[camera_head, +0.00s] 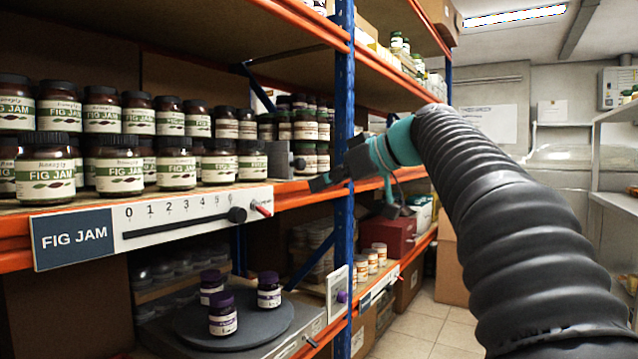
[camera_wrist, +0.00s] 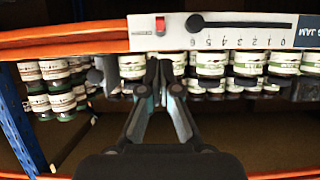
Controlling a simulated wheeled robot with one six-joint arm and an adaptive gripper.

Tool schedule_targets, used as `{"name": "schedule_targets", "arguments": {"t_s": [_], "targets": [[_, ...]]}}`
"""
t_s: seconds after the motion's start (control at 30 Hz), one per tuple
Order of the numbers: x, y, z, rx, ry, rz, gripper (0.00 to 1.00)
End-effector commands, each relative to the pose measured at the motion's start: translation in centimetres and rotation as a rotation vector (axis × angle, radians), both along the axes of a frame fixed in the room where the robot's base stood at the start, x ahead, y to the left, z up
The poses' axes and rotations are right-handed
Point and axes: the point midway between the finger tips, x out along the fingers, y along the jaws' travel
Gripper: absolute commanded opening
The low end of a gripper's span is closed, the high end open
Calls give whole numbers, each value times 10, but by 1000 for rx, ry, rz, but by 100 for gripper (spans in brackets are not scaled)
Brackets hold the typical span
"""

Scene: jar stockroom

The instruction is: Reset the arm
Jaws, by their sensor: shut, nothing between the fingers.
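My arm (camera_head: 500,210), in a dark ribbed sleeve, reaches in from the right in the head view. My gripper (camera_head: 322,182) is at its teal wrist, in front of the blue upright and just right of the fig jam jars. In the wrist view my gripper (camera_wrist: 159,68) is shut and empty, its fingertips close together below the red switch. Whether the fingertips touch anything cannot be told.
Fig jam jars (camera_head: 120,165) crowd the orange-edged shelf. A slider knob (camera_head: 237,214) sits near the scale's high end, beside a red switch (camera_head: 262,208). A blue upright (camera_head: 345,120) stands close to my gripper. The aisle floor (camera_head: 420,320) is clear.

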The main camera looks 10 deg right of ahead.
Motion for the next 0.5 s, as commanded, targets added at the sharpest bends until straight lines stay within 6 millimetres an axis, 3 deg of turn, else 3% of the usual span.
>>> {"name": "schedule_targets", "arguments": {"t_s": [0.3, 0.37, 0.5], "targets": [[5, -5, -1, 68, 69, -78, 0], [12, -13, -15, 89, 128, -136, 0], [23, -34, -68, 128, 292, -282, 0]]}}
